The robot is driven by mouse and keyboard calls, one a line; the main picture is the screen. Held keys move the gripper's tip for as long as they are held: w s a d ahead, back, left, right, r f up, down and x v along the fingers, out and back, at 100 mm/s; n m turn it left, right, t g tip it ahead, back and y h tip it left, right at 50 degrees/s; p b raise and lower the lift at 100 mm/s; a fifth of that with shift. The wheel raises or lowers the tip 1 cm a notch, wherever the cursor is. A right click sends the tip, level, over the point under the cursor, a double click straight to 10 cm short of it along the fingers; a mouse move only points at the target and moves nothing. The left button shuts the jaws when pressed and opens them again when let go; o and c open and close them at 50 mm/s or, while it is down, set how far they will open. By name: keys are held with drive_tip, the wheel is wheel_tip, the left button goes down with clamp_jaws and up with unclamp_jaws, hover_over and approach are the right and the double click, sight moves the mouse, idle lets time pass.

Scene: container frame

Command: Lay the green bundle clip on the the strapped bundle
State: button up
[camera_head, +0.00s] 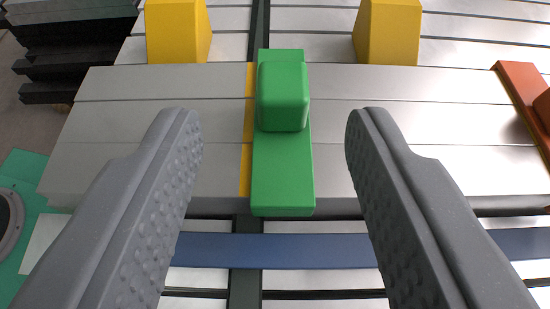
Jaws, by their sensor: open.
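The green bundle clip (283,180) is a flat green bar with a raised block on top. It lies across the strapped bundle (400,115), a stack of grey metal slats, beside and partly over a yellow line (246,130). My gripper (275,125) is open. Its two grey fingers stand apart to the left and right of the clip, and neither appears to touch it. The clip's underside is hidden.
Two yellow blocks (178,30) (388,32) stand behind the bundle. An orange-red piece (525,95) lies at the right. A blue bar (275,251) runs across in front. Dark slats (75,50) are at the upper left, and a green surface (22,180) at the left edge.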

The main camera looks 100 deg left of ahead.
drive_tip(key=v, duration=0.7)
drive_tip(key=shift+d+p, duration=0.25)
drive_tip(key=shift+p, duration=0.2)
